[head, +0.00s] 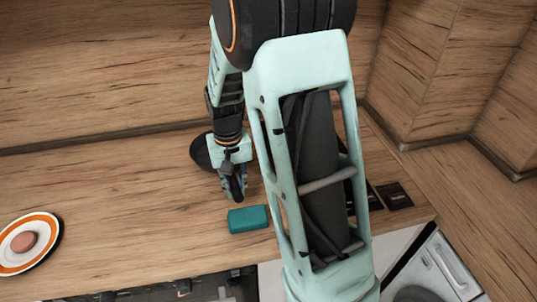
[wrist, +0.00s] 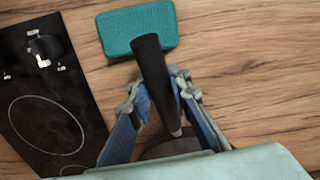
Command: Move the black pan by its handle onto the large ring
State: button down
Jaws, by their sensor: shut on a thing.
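The black pan (head: 201,152) stands on the wooden worktop, mostly behind my gripper (head: 236,192) in the head view. In the wrist view its dark handle (wrist: 150,75) runs up between the fingers of my gripper (wrist: 160,100), which is shut on it. Only part of the pan's body (wrist: 178,147) shows there; my wrist hides the rest. A black hob (wrist: 85,110) lies to the left in the wrist view, with a pale ring (wrist: 47,125) marked on it.
A teal sponge-like block (head: 248,218) lies close to the handle's end and also shows in the wrist view (wrist: 138,29). An orange-rimmed plate (head: 51,250) with a round brown item (head: 24,241) is at far left. My arm hides most of the hob in the head view.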

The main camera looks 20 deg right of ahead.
jog(key=w+d+r+m+b, duration=0.2)
jog(key=d+r+m, duration=0.4)
jog(key=d+m, duration=0.4)
jog(key=shift+d+m, duration=0.2)
jog(key=shift+m, duration=2.4)
jog(key=shift+w+a+f+h+b, duration=0.15)
jog(key=shift+h+b, duration=0.15)
jog(key=shift+b, duration=0.25)
jog(key=shift+f+b, duration=2.65)
jog(key=shift+f, duration=1.6)
jog(key=c, duration=1.7)
grip_release()
